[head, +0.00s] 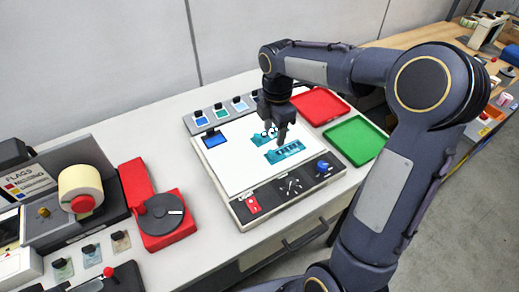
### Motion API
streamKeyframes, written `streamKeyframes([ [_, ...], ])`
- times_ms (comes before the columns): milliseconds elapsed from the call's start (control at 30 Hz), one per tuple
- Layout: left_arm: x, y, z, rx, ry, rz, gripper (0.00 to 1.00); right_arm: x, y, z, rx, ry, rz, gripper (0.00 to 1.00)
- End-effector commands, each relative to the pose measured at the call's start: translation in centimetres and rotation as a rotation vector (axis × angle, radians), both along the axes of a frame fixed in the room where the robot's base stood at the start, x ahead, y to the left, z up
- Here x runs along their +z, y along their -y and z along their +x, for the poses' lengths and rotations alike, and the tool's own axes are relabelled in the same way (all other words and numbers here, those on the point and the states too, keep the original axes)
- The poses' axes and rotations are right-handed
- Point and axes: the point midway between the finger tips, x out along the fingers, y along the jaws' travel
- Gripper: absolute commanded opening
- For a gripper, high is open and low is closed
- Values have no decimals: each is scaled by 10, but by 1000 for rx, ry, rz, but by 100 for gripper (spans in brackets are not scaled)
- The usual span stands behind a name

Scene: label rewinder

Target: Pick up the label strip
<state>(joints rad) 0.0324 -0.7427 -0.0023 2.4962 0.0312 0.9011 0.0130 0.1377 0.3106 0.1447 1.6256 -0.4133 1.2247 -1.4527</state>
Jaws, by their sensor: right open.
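Two teal pieces with darker marks lie on the white panel (232,171) of a flat device on the table. The nearer teal piece (286,153) looks like a strip. The farther teal piece (262,139) is partly hidden by my right gripper. I cannot tell for sure which one is the label strip. My right gripper (273,133) points down over the panel, open, close to both pieces. I see nothing held in it. Whether its fingertips touch the panel is unclear. My left gripper is not in view.
A red tray (320,104) and a green tray (356,139) lie to the right of the device. A red machine (158,206) with a dark disc and a cream roll (80,188) stand at the left. My right arm covers the right side.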

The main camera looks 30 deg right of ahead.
Motion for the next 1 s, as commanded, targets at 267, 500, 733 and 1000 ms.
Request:
streamKeyframes([
  [267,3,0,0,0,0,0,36,-25,1,5,53,-17,-9,51],
  [500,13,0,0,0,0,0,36,-55,-5,-1,53,-18,-7,51],
  [733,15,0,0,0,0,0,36,-80,-6,0,50,-13,-6,51],
  [1000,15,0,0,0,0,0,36,-82,-6,0,50,-12,-7,46],
])
